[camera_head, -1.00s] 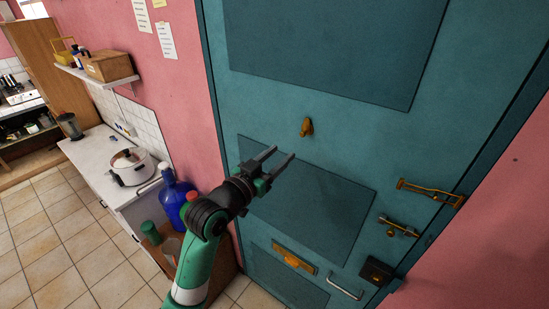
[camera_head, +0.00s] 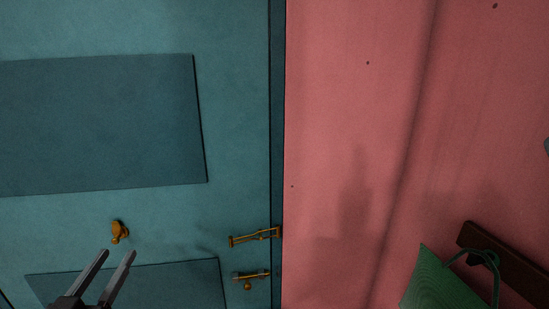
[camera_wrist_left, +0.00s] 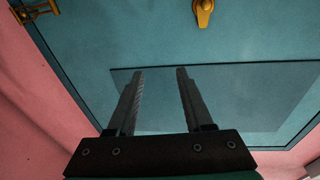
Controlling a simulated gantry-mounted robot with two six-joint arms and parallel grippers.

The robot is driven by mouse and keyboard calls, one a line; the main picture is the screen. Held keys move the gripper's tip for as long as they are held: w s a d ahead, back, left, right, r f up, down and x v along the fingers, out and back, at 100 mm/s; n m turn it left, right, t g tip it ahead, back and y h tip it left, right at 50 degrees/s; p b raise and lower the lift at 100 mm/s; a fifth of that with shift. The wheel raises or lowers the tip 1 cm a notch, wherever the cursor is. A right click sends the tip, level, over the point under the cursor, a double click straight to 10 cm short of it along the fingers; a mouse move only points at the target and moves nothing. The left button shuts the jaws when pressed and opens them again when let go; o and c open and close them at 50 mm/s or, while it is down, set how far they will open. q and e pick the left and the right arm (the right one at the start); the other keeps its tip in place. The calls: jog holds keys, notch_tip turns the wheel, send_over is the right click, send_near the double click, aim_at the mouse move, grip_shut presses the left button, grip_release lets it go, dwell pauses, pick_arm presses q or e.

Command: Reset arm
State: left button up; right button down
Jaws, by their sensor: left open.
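My left gripper (camera_head: 117,254) is at the lower left of the head view, in front of the teal door (camera_head: 235,110). Its two fingers are apart and nothing is between them. In the left wrist view the open fingers (camera_wrist_left: 160,72) point toward the dark lower panel of the door (camera_wrist_left: 235,90), with a gap between them. A brass knob (camera_head: 120,231) is just above the fingertips in the head view and at the top of the wrist view (camera_wrist_left: 203,12). My right gripper is in neither view.
A brass latch (camera_head: 255,237) and a bolt (camera_head: 251,276) sit at the door's right edge. The pink wall (camera_head: 345,110) right of the door is mostly bare. A green bag (camera_head: 440,278) hangs from a dark wooden rail (camera_head: 515,264) at the lower right.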

pick_arm(q)
jog(key=s+d+r+m+t+h, duration=0.25)
jog(key=d+r, duration=0.65)
jog(key=r, duration=0.5)
jog(key=s+d+r+t, duration=0.2)
jog(key=s+r+t, duration=0.1)
jog(key=s+r, duration=0.2)
jog(key=s+d+r+t+h+p, duration=0.1)
jog(key=s+r+t, duration=0.2)
jog(key=s+r, duration=0.3)
notch_tip(320, 180, up, 2)
jog(key=shift+s+d+r+n, duration=0.15)
jog(key=shift+s+d+n, duration=0.15)
jog(key=shift+d+n, duration=0.15)
jog(key=shift+h, duration=0.25)
